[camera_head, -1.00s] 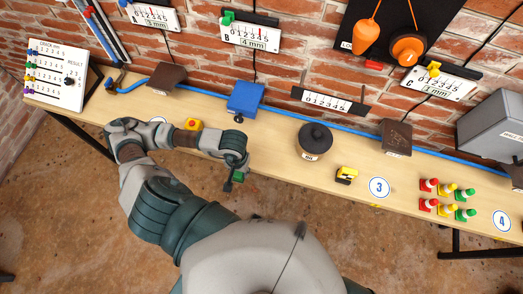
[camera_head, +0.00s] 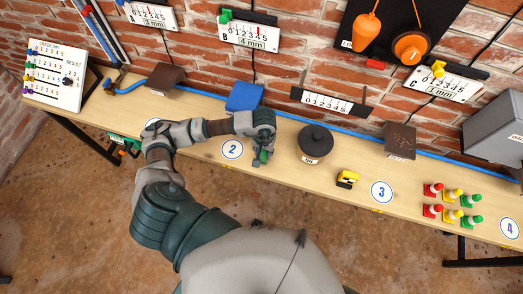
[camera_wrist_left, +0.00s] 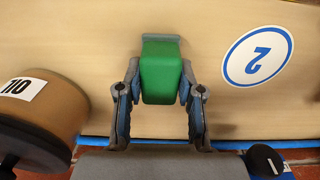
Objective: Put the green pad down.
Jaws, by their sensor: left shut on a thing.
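The green pad (camera_wrist_left: 161,74) is a green block between the two fingers of my left gripper (camera_wrist_left: 159,92) in the left wrist view. In the head view the pad (camera_head: 263,156) shows small below my left gripper (camera_head: 261,148), over the front part of the wooden bench (camera_head: 290,186). The left gripper is shut on the pad. I cannot tell whether the pad touches the bench top. My right gripper is not in view.
A round mark 2 (camera_head: 232,149) lies left of the pad. A black-lidded pot (camera_head: 315,144) stands close on the right, a blue block (camera_head: 244,96) behind. Bench around mark 3 (camera_head: 381,192) is clear.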

